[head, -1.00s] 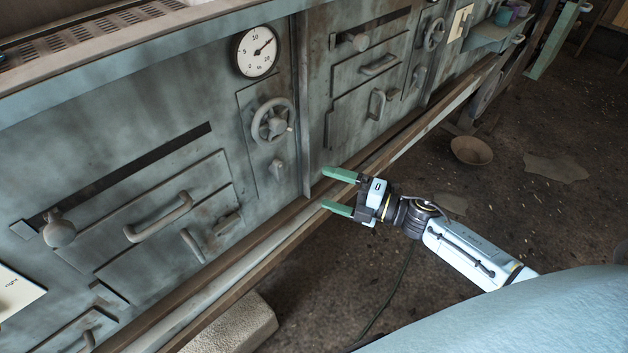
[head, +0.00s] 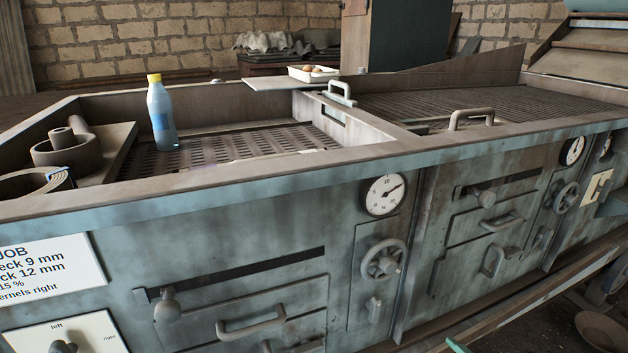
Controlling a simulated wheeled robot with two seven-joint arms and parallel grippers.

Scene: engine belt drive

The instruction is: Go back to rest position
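Only a green fingertip of my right gripper (head: 457,345) shows, at the bottom edge of the head view, in front of the machine's lower rail. The rest of that gripper is out of frame, so its opening is hidden. Nothing is seen held at the fingertip. My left gripper is not in view. The long blue-grey machine (head: 250,235) fills the front, with slide handles, dials and handwheels on its face.
A blue bottle with a yellow cap (head: 161,115) stands upright on the machine's grated top. Round metal parts (head: 70,155) lie at the left. A white tray (head: 313,75) sits on a ledge behind. A bowl (head: 600,330) is on the floor at lower right.

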